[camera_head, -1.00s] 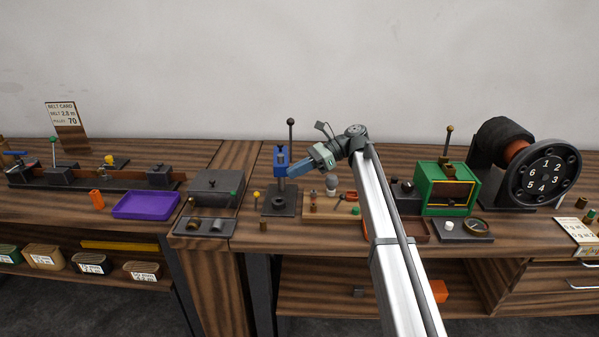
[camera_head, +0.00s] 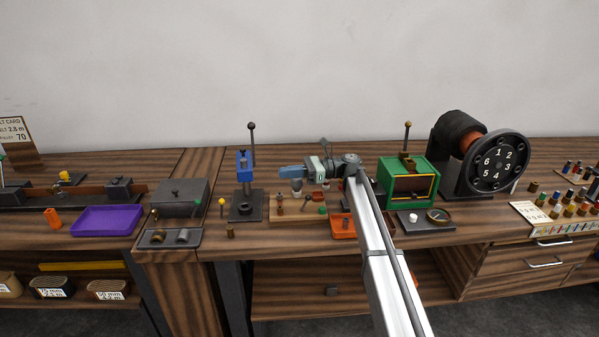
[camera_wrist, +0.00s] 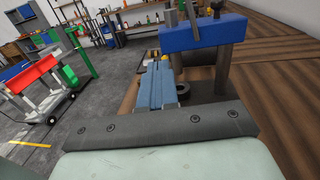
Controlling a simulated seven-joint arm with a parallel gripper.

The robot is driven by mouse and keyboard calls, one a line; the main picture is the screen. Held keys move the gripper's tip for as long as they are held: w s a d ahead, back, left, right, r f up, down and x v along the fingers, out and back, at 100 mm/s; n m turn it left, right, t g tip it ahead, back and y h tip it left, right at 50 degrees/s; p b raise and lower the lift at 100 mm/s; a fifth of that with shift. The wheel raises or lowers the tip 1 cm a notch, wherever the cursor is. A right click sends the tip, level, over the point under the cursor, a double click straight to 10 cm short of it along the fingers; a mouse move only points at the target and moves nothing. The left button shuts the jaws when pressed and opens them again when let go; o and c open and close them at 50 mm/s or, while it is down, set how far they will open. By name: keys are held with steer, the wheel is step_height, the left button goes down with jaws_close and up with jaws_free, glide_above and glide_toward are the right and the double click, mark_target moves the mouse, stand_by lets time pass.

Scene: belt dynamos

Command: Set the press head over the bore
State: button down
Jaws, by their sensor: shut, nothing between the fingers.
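The press has a blue head (camera_head: 244,165) on a dark upright column above a dark base plate (camera_head: 247,207), with a ball-topped lever behind. In the wrist view the blue head (camera_wrist: 205,33) reaches left from the column, and a dark ring (camera_wrist: 184,91), apparently around the bore, lies lower. The head's left part appears above the ring, but I cannot tell whether they line up. My gripper (camera_head: 283,172) has blue fingers that are shut and empty. It is just right of the press head, apart from it. In the wrist view the fingers (camera_wrist: 155,88) partly cover the ring's left side.
A wooden block with small parts (camera_head: 290,212) lies below my gripper. A yellow-topped pin (camera_head: 222,202) stands left of the press. A grey box (camera_head: 180,197) and purple tray (camera_head: 106,220) lie further left. A green frame (camera_head: 385,180) stands right of my arm.

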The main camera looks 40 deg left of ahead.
steer(key=x, duration=0.7)
steer(key=shift+s+a, duration=0.2)
steer(key=shift+s, duration=0.05)
steer(key=shift+s, duration=0.15)
steer(key=shift+s+a+m+t+y, duration=0.3)
steer(key=shift+s+m+t+y, duration=0.15)
steer(key=shift+s, duration=0.35)
steer(key=v, duration=1.4)
steer(key=shift+d, duration=0.4)
